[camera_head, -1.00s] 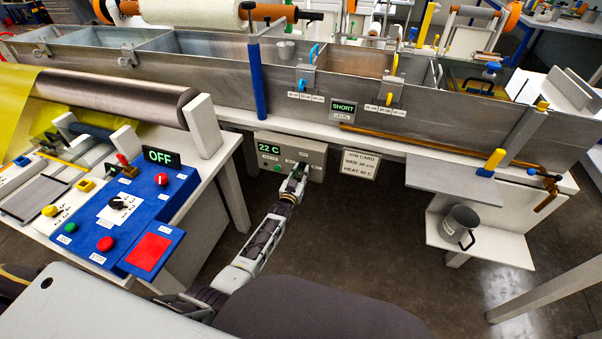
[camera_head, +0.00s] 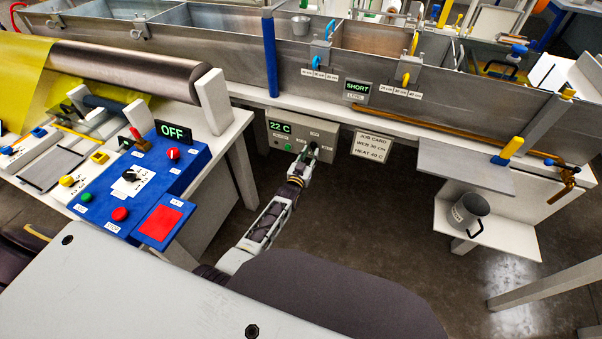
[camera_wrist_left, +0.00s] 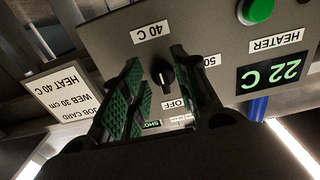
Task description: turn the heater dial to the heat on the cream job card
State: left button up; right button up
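The grey heater box (camera_head: 296,134) hangs under the bath edge, with a green display (camera_head: 280,127) reading 22 C. The cream job card (camera_head: 372,147) to its right reads WEB 30 cm, HEAT 40 C. My left gripper (camera_head: 312,152) is at the right part of the box. In the left wrist view the black dial (camera_wrist_left: 164,75) sits between the two open green-padded fingers of my left gripper (camera_wrist_left: 157,88), with gaps on both sides. Labels 40 C (camera_wrist_left: 151,32), 50 and OFF (camera_wrist_left: 173,104) surround it. Its small white mark appears to face OFF. My right gripper is out of view.
A green button (camera_wrist_left: 258,10) is on the same panel. A blue control panel (camera_head: 150,180) with an OFF display stands on the left bench. The floor between is clear.

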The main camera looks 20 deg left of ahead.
pick_arm(q)
jog(key=s, duration=1)
jog(key=shift+a, duration=0.15)
jog(key=shift+s, duration=0.15)
dwell(0.7)
